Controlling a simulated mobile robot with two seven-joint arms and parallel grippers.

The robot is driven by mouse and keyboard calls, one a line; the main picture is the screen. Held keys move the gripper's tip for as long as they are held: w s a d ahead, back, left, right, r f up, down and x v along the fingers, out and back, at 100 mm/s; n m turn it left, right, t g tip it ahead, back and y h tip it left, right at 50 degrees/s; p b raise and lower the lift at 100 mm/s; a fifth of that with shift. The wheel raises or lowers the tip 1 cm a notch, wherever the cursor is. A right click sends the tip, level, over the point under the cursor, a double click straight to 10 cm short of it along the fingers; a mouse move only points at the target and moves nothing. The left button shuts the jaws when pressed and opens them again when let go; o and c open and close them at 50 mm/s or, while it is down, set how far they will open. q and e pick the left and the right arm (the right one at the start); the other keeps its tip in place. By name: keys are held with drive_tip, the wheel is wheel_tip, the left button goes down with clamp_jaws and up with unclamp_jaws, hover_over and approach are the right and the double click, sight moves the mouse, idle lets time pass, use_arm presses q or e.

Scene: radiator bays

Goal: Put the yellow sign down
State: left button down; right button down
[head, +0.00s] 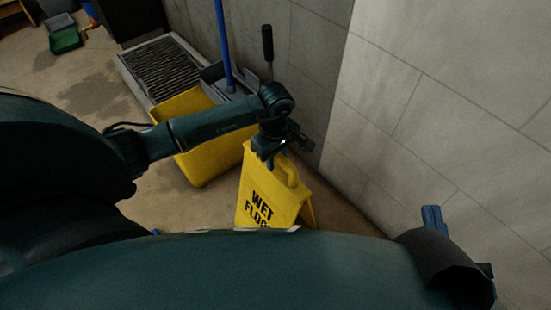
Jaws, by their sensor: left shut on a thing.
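The yellow sign (264,196), a folding board with "WET FLOOR" in black letters, shows in the middle of the head view. Its lower part is hidden behind my own body. My left gripper (276,157) is at the top of the sign by its handle and is shut on it. The sign hangs or stands upright with its two panels spread a little; I cannot tell whether its feet touch the floor. At the lower right, part of my right arm shows, but its fingertips are not clearly visible.
A yellow mop bucket (196,168) with a blue-handled mop (223,45) stands just behind my left arm. A floor grate (165,68) lies further back. A grey tiled wall (440,110) closes off the right. A green container (65,40) is at the far left.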

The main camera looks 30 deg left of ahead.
use_arm(q)
drive_tip(key=shift+r, duration=0.15)
use_arm(e)
drive_tip(key=shift+r, duration=0.35)
use_arm(q)
drive_tip(key=c, duration=1.2)
unclamp_jaws()
use_arm(e)
drive_tip(key=shift+f, duration=0.1)
